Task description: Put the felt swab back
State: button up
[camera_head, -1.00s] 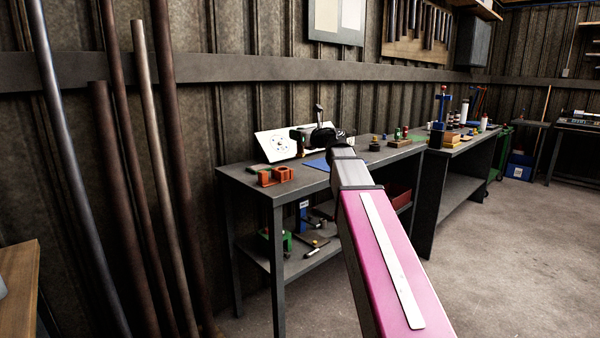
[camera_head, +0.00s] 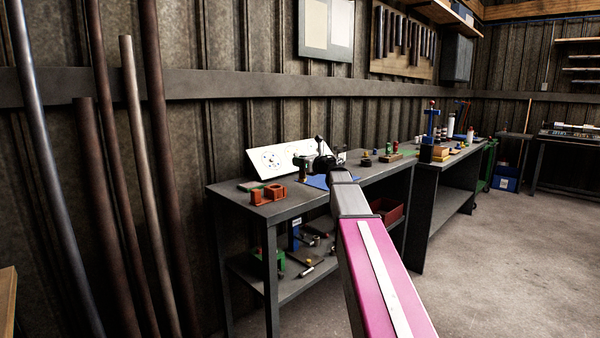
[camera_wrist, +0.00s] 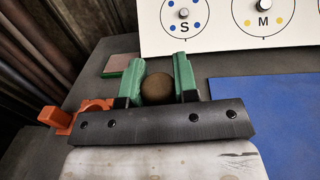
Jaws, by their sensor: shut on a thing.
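My gripper (camera_wrist: 156,70) has two green fingers, shut on a brown rounded thing that looks like the felt swab (camera_wrist: 157,90). Only the swab's round end shows between the fingers; the rest is hidden. In the head view my gripper (camera_head: 305,169) is small, above the left part of the grey bench (camera_head: 283,206), and the swab cannot be made out. An orange holder (camera_head: 268,194) stands at the bench's left end. In the wrist view the orange holder (camera_wrist: 60,119) is left of my gripper, partly covered by its dark bar.
A white board with round dials marked S and M (camera_wrist: 216,24) stands behind the gripper. A blue mat (camera_wrist: 268,112) lies to the right. A small green-edged block (camera_wrist: 116,65) lies at the back left. Tall pipes (camera_head: 145,190) lean on the wall at left.

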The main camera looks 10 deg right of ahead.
jog(key=shift+f, duration=2.05)
jog(key=o, duration=0.9)
jog(key=v, duration=1.2)
jog(key=shift+d, duration=0.1)
